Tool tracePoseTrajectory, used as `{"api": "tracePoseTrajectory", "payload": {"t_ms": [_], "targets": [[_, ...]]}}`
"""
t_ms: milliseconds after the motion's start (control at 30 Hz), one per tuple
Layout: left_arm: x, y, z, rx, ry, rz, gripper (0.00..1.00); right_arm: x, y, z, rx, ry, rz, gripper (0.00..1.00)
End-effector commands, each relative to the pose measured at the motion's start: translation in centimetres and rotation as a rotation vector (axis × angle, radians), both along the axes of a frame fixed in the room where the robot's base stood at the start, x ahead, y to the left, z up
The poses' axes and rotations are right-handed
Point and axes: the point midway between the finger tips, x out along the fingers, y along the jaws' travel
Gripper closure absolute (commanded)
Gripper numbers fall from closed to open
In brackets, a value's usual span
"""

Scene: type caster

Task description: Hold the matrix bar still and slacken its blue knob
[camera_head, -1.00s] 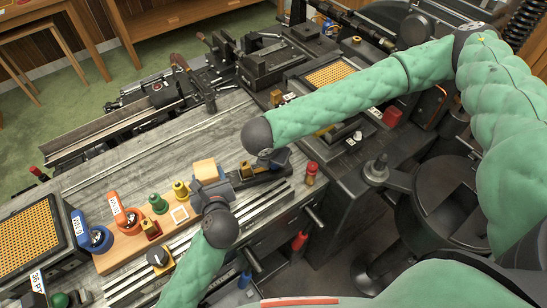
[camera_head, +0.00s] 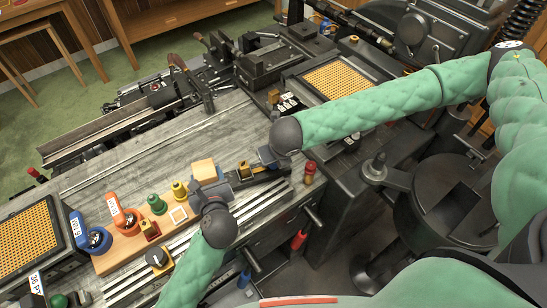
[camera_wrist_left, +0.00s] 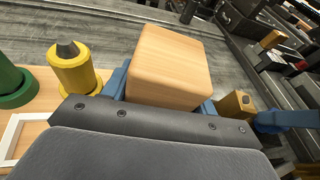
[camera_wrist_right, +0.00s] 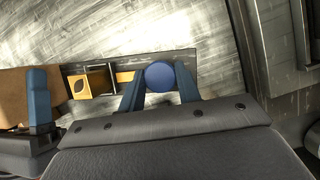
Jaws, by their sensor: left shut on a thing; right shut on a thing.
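The matrix bar (camera_head: 272,174) lies on the bench as a dark strip with a brass piece (camera_head: 243,170) on it. A wooden block (camera_head: 203,170) sits at its left end. My left gripper (camera_head: 212,186) is shut on this block, which shows between its blue fingers in the left wrist view (camera_wrist_left: 168,65). The blue knob (camera_wrist_right: 161,76) shows in the right wrist view, between the fingers of my right gripper (camera_wrist_right: 160,88), which is shut on it. In the head view my right gripper (camera_head: 268,156) hides the knob.
Left of the bar, a wooden board (camera_head: 130,240) carries green (camera_head: 157,204) and yellow (camera_head: 179,190) knobbed pieces. An orange-handled piece (camera_head: 122,215) and a blue one (camera_head: 94,238) stand farther left. A red-topped post (camera_head: 310,172) stands just right of the bar.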

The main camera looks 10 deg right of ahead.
Motion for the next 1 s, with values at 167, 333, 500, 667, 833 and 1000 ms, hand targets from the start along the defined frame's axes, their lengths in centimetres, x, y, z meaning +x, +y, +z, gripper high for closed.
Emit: {"api": "tracePoseTrajectory", "payload": {"t_ms": [167, 333, 500, 667, 833, 1000], "targets": [[0.02, 0.03, -0.05, -0.001, 0.000, 0.001, 0.66, -0.13, -0.09, -0.14, 0.000, 0.004, 0.092, 0.90], [0.02, 0.04, -0.04, -0.001, 0.000, 0.001, 0.66, -0.13, -0.13, -0.15, 0.000, 0.004, 0.146, 0.90], [0.02, 0.05, -0.04, -0.001, 0.000, 0.001, 0.66, -0.12, -0.16, -0.16, 0.000, 0.004, 0.171, 0.90], [0.03, 0.06, -0.04, 0.000, 0.000, 0.002, 0.66, -0.12, -0.16, -0.17, 0.000, 0.004, 0.175, 0.90], [0.03, 0.07, -0.04, 0.000, 0.000, 0.002, 0.66, -0.11, -0.17, -0.18, 0.000, 0.004, 0.174, 0.90], [0.03, 0.07, -0.03, 0.000, 0.000, 0.002, 0.66, -0.08, -0.17, -0.16, 0.000, 0.003, 0.174, 0.47]]}}
